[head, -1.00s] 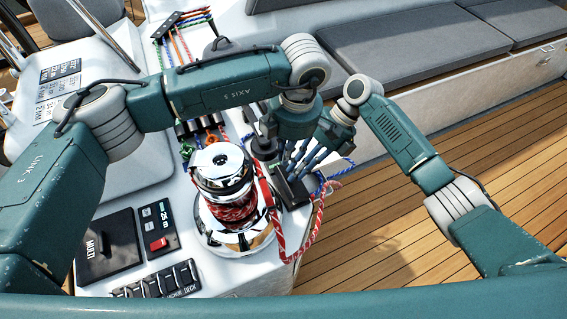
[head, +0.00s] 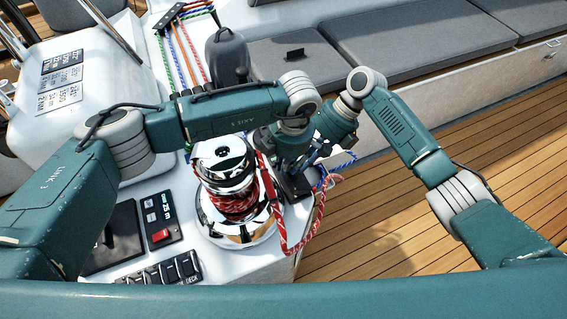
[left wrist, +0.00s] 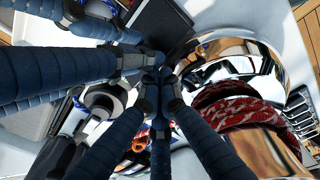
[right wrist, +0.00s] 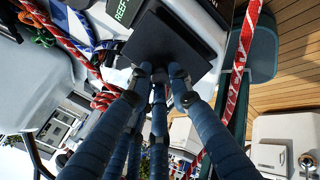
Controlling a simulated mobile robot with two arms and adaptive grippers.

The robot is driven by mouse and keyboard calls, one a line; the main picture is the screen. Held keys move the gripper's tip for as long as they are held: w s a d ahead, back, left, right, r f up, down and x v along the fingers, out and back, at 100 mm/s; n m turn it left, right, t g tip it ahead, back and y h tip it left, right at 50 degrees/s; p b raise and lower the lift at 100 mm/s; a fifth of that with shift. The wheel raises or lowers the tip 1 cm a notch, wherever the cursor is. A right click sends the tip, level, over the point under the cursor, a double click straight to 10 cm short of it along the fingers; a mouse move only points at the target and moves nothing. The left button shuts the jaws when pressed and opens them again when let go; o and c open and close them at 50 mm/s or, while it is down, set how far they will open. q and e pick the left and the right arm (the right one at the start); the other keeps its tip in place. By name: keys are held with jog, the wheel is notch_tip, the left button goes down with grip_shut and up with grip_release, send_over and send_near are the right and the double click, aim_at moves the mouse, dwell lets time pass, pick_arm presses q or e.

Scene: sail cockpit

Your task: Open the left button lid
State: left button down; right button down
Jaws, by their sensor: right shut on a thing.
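A square black button lid (right wrist: 168,45) fills the upper middle of the right wrist view, beside a dark part with green "REEF" lettering (right wrist: 122,12). I cannot tell for sure whether it is the left lid. The blue-wrapped fingers of my right gripper (right wrist: 160,80) meet at its lower edge. In the head view a black lid or base (head: 296,186) shows just right of the winch, below my right gripper (head: 312,155). My left gripper (left wrist: 155,85) has its fingertips drawn together beside the chrome winch (left wrist: 225,60), with nothing seen between them; its fingers are mostly hidden in the head view.
The chrome winch (head: 228,165) carries red and white rope (head: 304,236) that hangs over the coaming edge. A switch panel (head: 160,222) lies to its left. A dark grey case (head: 226,55) stands behind my left arm. The wooden deck (head: 400,240) is clear.

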pick_arm(q)
jog(key=shift+w+d+r, duration=0.15)
jog(key=shift+d+r, duration=0.15)
jog(key=shift+d, duration=0.4)
pick_arm(e)
jog(key=shift+a, duration=0.1)
